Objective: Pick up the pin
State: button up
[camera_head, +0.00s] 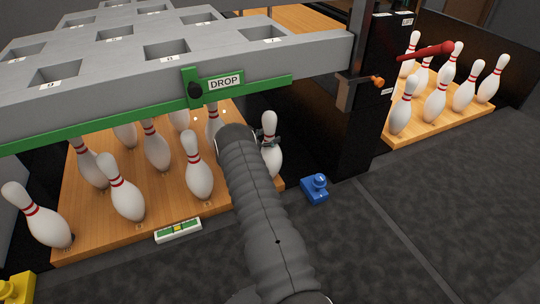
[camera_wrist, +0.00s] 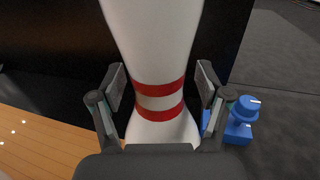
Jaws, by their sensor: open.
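A white bowling pin with two red neck stripes stands in the wrist view (camera_wrist: 160,40), between the open fingers of my gripper (camera_wrist: 162,92). A gap shows on both sides of its neck. In the head view the same pin (camera_head: 271,160) is at the right edge of the wooden deck, partly covered by my gripper (camera_head: 268,138). Several more white pins stand on the deck, such as one at its front middle (camera_head: 199,175) and one at the front left corner (camera_head: 42,222) that leans.
A grey rack with square openings and a green bar (camera_head: 150,110) marked DROP hangs over the deck (camera_head: 100,232). A blue knobbed block (camera_head: 315,189) sits on the dark floor just right of the pin. A black post (camera_head: 365,130) and a second deck of pins (camera_head: 425,125) stand further right.

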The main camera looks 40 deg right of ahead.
aim_at(272, 126)
grip_shut()
jog(key=shift+w+r, duration=0.1)
jog(key=shift+r, duration=2.05)
jog(key=shift+s+d+r, duration=0.2)
jog(key=shift+s+r, duration=0.2)
jog(key=shift+s, duration=0.05)
jog(key=s+d+r, duration=0.4)
jog(key=s+r, duration=0.2)
jog(key=s, duration=0.3)
jog(key=shift+s+d+r+p, duration=0.15)
jog(key=shift+s+d+p, duration=0.15)
jog(key=shift+d+p, duration=0.1)
jog(key=c, duration=0.7)
grip_release()
jog(key=shift+c, duration=0.2)
grip_shut()
